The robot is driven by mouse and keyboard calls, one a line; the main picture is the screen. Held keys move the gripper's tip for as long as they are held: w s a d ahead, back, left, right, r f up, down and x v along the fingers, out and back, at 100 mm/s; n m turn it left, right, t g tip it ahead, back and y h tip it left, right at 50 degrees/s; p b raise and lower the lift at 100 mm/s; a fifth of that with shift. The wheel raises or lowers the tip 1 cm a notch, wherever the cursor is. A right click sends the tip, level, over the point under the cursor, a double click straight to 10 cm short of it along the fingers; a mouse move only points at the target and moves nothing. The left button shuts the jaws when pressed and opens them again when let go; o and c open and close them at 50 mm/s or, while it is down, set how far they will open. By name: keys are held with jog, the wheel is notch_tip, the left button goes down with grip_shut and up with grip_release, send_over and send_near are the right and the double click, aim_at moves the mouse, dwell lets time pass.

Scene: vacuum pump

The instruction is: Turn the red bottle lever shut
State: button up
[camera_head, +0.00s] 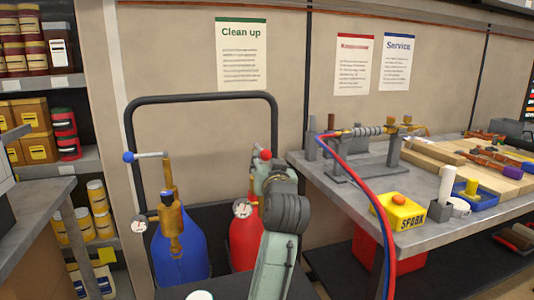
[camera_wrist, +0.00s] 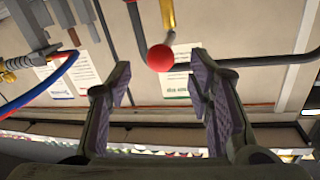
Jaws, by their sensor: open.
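The red bottle (camera_head: 243,238) stands right of the blue bottle (camera_head: 180,252), partly hidden by my arm. Its lever ends in a red ball (camera_head: 265,154), which shows just above my gripper (camera_head: 268,172) in the head view. In the wrist view the red ball (camera_wrist: 160,58) lies between the tips of my gripper (camera_wrist: 157,78), near their far ends. The fingers are apart on both sides and do not visibly touch it. A short grey rod and a brass stem (camera_wrist: 167,14) show behind the ball. Most of the red bottle's valve is hidden in the head view.
The blue bottle's lever (camera_head: 148,155) points left with a blue ball. A dark tubular frame (camera_head: 200,97) arches behind both bottles. A workbench (camera_head: 345,200) with a pipe assembly, hoses (camera_head: 372,205) and a yellow box (camera_head: 398,212) stands at right. Shelves stand at left.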

aim_at(266, 158)
jog(key=shift+w+a+p, duration=0.2)
jog(key=shift+w+p, duration=0.1)
jog(key=shift+w, duration=1.1)
jog(key=shift+w+a+p, duration=0.15)
jog(key=shift+w+p, duration=0.15)
jog(key=shift+w, duration=1.05)
jog(key=shift+c, duration=0.3)
grip_shut()
